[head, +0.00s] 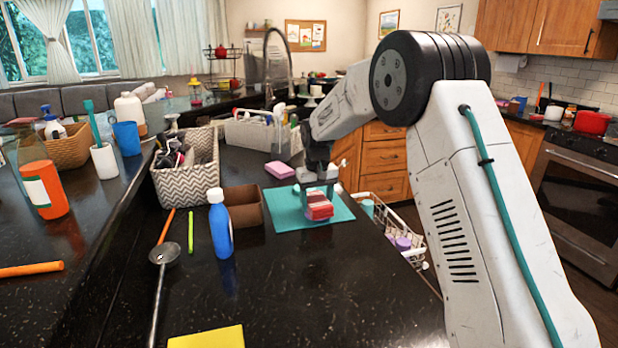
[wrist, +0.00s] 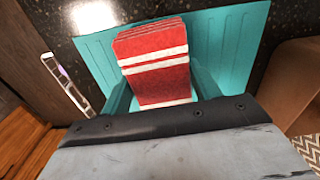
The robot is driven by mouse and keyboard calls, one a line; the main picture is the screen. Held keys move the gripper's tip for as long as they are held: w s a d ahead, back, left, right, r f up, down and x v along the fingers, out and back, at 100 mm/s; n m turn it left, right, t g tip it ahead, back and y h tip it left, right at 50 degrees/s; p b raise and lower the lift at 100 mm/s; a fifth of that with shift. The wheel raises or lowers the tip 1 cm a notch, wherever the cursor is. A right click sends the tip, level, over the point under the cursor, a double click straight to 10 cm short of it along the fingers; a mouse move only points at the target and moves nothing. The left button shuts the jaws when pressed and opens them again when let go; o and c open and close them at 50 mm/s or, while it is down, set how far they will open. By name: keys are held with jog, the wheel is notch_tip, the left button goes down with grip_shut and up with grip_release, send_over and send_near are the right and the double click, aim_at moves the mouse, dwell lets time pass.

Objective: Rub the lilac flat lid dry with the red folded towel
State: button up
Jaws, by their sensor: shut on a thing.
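My gripper (head: 318,196) is shut on the red folded towel (head: 319,208), which has white stripes. The towel is over the teal mat (head: 287,217) near the counter's right edge; I cannot tell whether it touches the mat. In the wrist view the towel (wrist: 155,72) sits between my fingers, with the teal mat (wrist: 92,52) behind it. No lilac flat lid shows clearly on the mat; the towel and gripper could hide one. A small lilac item (head: 402,243) is in the white wire rack (head: 381,190) beyond the counter edge; I cannot tell whether it is the lid.
A brown open box (head: 243,207) stands just left of the mat. A blue bottle (head: 220,225) stands in front of it. A patterned basket (head: 186,180) and a pink sponge (head: 279,169) are behind. A ladle (head: 163,255) lies at left. The front counter is mostly clear.

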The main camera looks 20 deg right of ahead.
jog(key=shift+s+a, duration=0.1)
jog(key=shift+a, duration=0.85)
jog(key=shift+d, duration=2.1)
jog(key=shift+a, duration=2.2)
jog(key=shift+r, duration=4.05)
